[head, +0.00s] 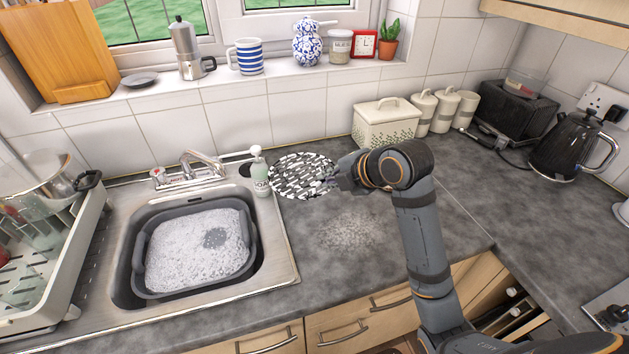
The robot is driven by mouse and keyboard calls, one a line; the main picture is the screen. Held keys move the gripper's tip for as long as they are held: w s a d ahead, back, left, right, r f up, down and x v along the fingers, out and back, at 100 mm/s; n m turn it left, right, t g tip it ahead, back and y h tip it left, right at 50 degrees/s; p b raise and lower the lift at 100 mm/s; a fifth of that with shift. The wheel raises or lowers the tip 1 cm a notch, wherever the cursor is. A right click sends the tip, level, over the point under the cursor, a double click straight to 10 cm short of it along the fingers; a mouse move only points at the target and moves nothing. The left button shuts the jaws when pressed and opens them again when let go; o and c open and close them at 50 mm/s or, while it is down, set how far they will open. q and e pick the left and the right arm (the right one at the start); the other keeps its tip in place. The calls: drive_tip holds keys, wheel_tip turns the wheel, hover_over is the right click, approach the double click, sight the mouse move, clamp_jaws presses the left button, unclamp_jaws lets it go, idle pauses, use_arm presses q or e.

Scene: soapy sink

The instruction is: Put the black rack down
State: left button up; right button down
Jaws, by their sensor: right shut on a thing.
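The black rack (298,176) looks like a round disc with a broken black-and-white pattern, at the back of the worktop, right of the sink. My right gripper (336,179) is at its right edge and is shut on it. The fingertips are small and partly hidden by the wrist. I cannot tell whether the rack touches the worktop (300,228) or hangs just above it. My left gripper is out of view.
The sink (277,255) holds a grey basin (139,262) of suds. A cream bread bin (384,130) stands behind right. The worktop in front has a speckled pale patch (343,234) and free room.

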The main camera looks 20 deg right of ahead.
sight(331, 165)
drive_tip(key=w+d+f, duration=0.1)
drive_tip(key=w, duration=0.2)
drive_tip(key=w+d+f+p, duration=0.1)
drive_tip(key=w, duration=0.2)
drive_tip(key=w+d+f+p, duration=0.1)
drive_tip(key=w+f, duration=0.1)
drive_tip(key=w, duration=0.1)
drive_tip(key=w+f, duration=0.1)
drive_tip(key=f, duration=0.1)
drive_tip(key=w+d+f+p, duration=0.1)
drive_tip(key=w+f, duration=0.2)
drive_tip(key=shift+d+f, duration=0.15)
drive_tip(key=shift+f, duration=0.15)
wheel_tip(331, 165, down, 2)
drive_tip(key=shift+f+p, duration=0.25)
drive_tip(key=shift+p, duration=0.75)
drive_tip(key=shift+f, duration=0.4)
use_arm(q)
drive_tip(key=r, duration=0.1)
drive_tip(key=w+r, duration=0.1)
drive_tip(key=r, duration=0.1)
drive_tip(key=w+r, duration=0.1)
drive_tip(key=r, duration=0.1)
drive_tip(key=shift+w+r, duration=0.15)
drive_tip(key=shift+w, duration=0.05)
use_arm(e)
drive_tip(key=c, duration=1.5)
unclamp_jaws()
